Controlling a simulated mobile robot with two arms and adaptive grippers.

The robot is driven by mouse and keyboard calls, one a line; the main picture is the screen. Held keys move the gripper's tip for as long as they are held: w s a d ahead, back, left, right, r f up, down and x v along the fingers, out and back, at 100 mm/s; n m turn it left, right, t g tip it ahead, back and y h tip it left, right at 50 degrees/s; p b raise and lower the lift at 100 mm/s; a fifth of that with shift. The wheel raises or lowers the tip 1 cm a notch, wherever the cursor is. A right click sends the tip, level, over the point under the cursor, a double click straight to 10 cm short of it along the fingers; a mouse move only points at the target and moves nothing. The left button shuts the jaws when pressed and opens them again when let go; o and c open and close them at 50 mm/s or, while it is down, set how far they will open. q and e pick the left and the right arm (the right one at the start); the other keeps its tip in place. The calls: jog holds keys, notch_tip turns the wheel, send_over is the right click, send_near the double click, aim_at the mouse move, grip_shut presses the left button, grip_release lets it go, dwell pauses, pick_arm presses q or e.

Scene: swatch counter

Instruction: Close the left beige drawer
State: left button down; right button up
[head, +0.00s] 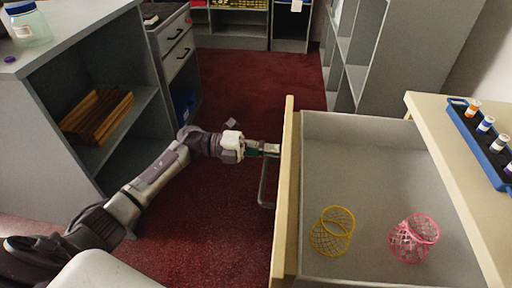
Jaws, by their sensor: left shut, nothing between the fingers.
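The beige drawer (284,190) is pulled out from the beige counter (440,120) on the right. Its grey inside is open to view, with its front panel facing left and a grey bar handle (264,187) on that face. My left gripper (276,149) is shut and empty, its tips at or very near the outer face of the front panel, above the handle. I cannot tell whether they touch it. My right gripper is not in view.
A yellow mesh cup (332,231) and a pink mesh cup (413,238) lie in the drawer. A blue tray (480,141) with small bottles sits on the counter. A grey shelf unit (60,130) stands left. Red carpet (260,80) is mostly clear.

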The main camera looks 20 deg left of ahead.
aim_at(391, 176)
pick_arm(q)
jog(key=shift+w+d, duration=0.1)
jog(key=shift+d, duration=0.15)
